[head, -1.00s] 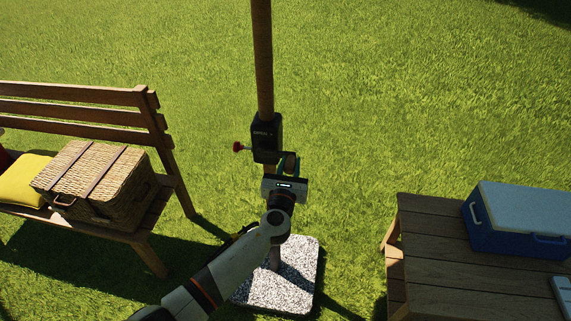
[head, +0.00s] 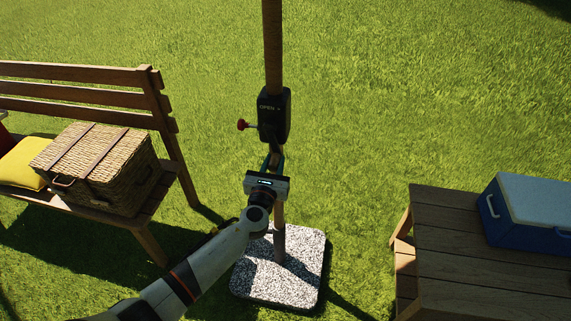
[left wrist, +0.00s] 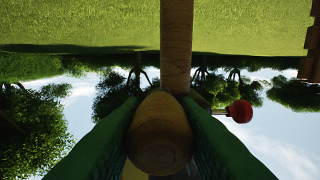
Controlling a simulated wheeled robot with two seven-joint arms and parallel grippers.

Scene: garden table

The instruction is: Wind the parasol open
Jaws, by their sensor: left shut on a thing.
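The parasol's wooden pole (head: 273,50) stands upright in a speckled stone base (head: 290,285). A black crank housing (head: 273,115) marked OPEN is fixed on the pole, with a red knob (head: 242,125) on its left side. My left gripper (head: 271,163) is just below the housing, in front of the pole. In the left wrist view its green fingers are shut on a rounded wooden crank handle (left wrist: 160,135), and the red knob also shows there (left wrist: 240,111). The parasol's canopy is out of view. My right gripper is not in view.
A wooden bench (head: 80,92) at left holds a wicker basket (head: 97,165) and a yellow cushion (head: 22,165). A wooden table (head: 470,270) with a blue cooler (head: 525,225) stands at right. Open grass lies behind the pole.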

